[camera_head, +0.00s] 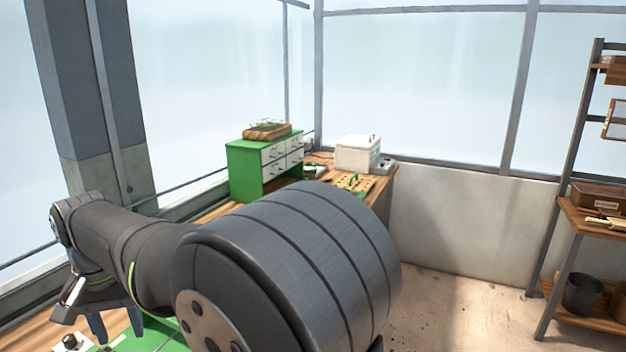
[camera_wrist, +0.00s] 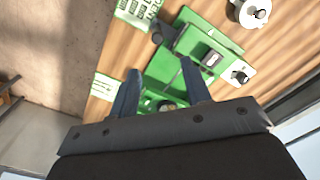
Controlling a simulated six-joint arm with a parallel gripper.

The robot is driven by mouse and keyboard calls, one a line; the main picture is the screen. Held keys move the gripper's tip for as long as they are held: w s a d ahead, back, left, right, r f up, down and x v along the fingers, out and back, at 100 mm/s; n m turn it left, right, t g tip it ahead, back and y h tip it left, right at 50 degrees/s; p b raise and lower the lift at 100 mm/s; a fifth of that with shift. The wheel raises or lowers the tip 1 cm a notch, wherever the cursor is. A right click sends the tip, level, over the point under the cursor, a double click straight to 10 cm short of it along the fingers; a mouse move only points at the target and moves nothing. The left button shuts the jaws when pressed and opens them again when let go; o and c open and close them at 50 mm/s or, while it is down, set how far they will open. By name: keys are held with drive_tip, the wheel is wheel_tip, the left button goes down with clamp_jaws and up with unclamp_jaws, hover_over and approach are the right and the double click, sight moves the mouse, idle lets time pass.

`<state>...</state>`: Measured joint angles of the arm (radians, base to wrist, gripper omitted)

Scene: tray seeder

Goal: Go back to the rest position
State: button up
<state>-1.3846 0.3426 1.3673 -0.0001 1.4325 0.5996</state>
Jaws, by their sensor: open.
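My gripper (camera_wrist: 160,88) shows in the wrist view with its two fingers spread apart and nothing between them. Below and beyond the fingers is a green machine (camera_wrist: 182,60) on the wooden bench (camera_wrist: 268,62). In the head view my gripper (camera_head: 95,325) is at the lower left, fingers pointing down above the bench. My own dark arm covers the middle of that view and hides much of the bench. Only a green strip (camera_head: 160,337) of the machine shows beside the arm.
A green drawer cabinet (camera_head: 243,172) with a seedling tray (camera_head: 267,131) on top stands on the bench. Behind it are a white box (camera_head: 357,154) and a board with holes (camera_head: 352,184). A shelf rack (camera_head: 560,180) stands at the right. The floor (camera_head: 455,310) between is clear.

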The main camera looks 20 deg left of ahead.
drive_tip(key=shift+s+f, duration=0.35)
drive_tip(key=shift+f, duration=0.5)
drive_tip(key=shift+s+f, duration=0.3)
drive_tip(key=shift+f, duration=0.55)
drive_tip(key=shift+c, duration=0.2)
drive_tip(key=c, duration=0.4)
drive_tip(key=shift+s+f+n, duration=0.1)
drive_tip(key=shift+f+n, duration=0.2)
drive_tip(key=shift+n, duration=0.1)
drive_tip(key=c, duration=0.3)
drive_tip(key=shift+s+f+n, duration=0.1)
drive_tip(key=shift+f+n, duration=0.15)
drive_tip(key=shift+n, duration=0.05)
clamp_jaws()
wheel_tip(320, 180, down, 8)
drive_tip(key=n, duration=0.1)
drive_tip(key=shift+s+r+n, duration=0.15)
drive_tip(key=shift+n, duration=0.15)
